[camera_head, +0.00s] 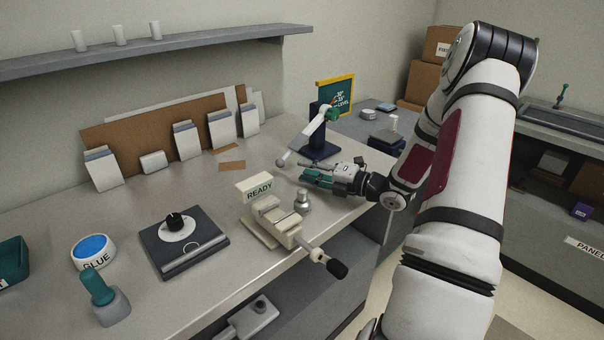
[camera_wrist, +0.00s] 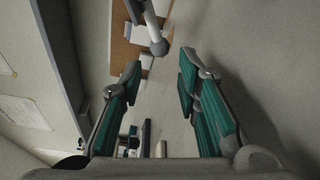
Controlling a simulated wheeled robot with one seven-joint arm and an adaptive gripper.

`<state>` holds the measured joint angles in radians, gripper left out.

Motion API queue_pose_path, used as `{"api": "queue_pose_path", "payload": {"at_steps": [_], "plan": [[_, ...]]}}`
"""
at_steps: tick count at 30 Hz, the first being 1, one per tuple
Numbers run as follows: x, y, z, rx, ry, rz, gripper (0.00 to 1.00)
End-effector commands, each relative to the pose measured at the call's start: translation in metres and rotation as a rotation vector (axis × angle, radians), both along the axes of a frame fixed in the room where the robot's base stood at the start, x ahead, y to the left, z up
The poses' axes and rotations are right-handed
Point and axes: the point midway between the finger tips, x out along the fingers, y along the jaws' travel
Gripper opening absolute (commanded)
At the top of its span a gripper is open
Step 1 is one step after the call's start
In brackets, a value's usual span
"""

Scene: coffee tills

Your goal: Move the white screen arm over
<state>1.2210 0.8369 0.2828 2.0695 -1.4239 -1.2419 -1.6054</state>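The white screen arm (camera_head: 306,138) slants down and left from a green pivot (camera_head: 333,113) on a dark blue stand (camera_head: 320,148). Its free end is a grey ball (camera_head: 281,163). An angle sign with a yellow edge (camera_head: 340,93) stands behind the pivot and reads "LEVEL" among its marks. My gripper (camera_head: 304,176) is in front of the stand, low over the counter, pointing left. In the wrist view my gripper (camera_wrist: 158,78) has its teal-padded fingers wide apart with nothing between them. The screen arm (camera_wrist: 149,18) and its ball lie just beyond the fingertips, apart from them.
A beige clamp-like device with a "READY" sign (camera_head: 260,189) and a metal knob (camera_head: 302,202) stand close in front of my gripper. A dark box with a black dial (camera_head: 175,222) and a blue button (camera_head: 91,248) are further left. Boards and several white packets lean behind.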

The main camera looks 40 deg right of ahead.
Motion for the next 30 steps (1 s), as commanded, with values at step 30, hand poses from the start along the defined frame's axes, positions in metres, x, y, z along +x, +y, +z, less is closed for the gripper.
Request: {"api": "queue_pose_path", "payload": {"at_steps": [30], "plan": [[0.073, 0.024, -0.006, 0.0, 0.001, -0.001, 0.08]]}}
